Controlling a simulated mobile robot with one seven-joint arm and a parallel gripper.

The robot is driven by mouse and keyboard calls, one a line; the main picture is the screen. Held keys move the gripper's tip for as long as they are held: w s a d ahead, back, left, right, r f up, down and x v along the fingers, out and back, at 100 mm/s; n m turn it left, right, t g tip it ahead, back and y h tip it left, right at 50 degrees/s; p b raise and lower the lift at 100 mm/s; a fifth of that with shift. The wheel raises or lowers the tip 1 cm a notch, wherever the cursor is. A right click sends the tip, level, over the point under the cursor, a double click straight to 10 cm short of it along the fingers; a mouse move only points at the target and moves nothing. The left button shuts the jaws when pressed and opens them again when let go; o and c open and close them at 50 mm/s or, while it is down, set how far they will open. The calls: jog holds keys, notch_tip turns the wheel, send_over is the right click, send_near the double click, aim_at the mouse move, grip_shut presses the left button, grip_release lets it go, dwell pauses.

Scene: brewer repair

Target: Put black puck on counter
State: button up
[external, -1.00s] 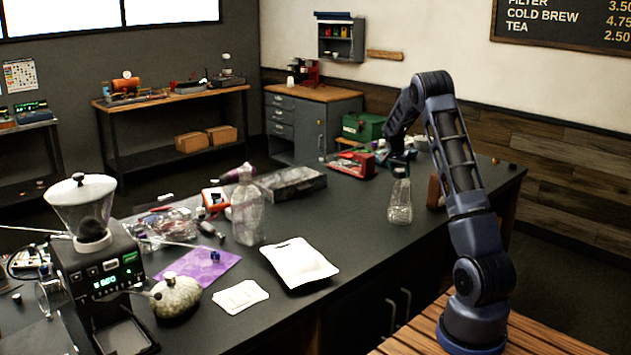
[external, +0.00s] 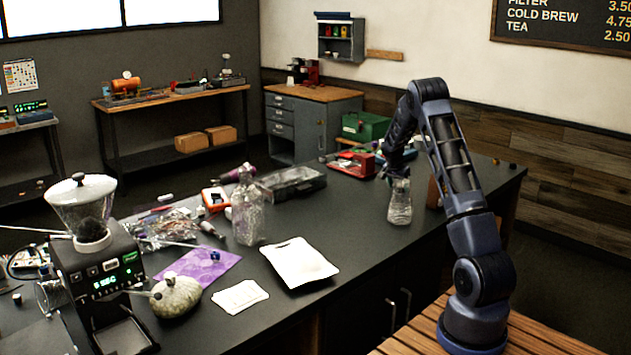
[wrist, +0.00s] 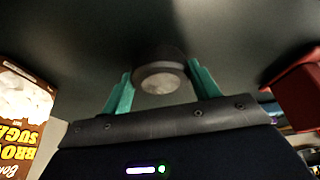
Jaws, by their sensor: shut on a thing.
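The black puck (wrist: 160,76) is a short dark cylinder with a pale grey end face, seen in the wrist view. My gripper (wrist: 161,82) is shut on it, one teal finger on each side. The dark counter (wrist: 120,35) fills the view beyond it; I cannot tell whether the puck touches it. In the external view my gripper (external: 385,177) is low over the counter (external: 350,225), behind and left of a clear glass bottle (external: 400,203). The puck is too small or hidden to make out there.
A red toolbox-like item (external: 352,163) stands just left of my gripper, and a dark tray (external: 292,183) lies further left. A brown sugar box (wrist: 22,115) shows in the wrist view. The counter is clear between the white tray (external: 299,261) and the bottle.

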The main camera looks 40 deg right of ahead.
jog(key=o, duration=1.1)
jog(key=shift+f, duration=0.1)
jog(key=shift+o, duration=0.2)
jog(key=w+v, duration=0.1)
jog(key=v, duration=1.1)
jog(key=s+a+r+n+t+y, duration=0.1)
jog(key=s+a+r+n, duration=0.2)
jog(key=s+a+r, duration=0.5)
jog(key=s+a+r+n+t+y, duration=0.15)
jog(key=s+a+r, duration=0.25)
jog(key=a, duration=0.8)
jog(key=s+a+r+n, duration=0.3)
jog(key=s+a+r, duration=0.25)
jog(key=a, duration=0.45)
jog(key=s+a+f+n+y, duration=0.1)
jog(key=s+a+n, duration=0.3)
jog(key=s+a, duration=0.4)
jog(key=s+a+f+n+t+y, duration=0.1)
jog(key=s+a+n, duration=0.3)
jog(key=s, duration=1.2)
jog(key=shift+s+a+n, duration=0.35)
jog(key=shift+a, duration=2.05)
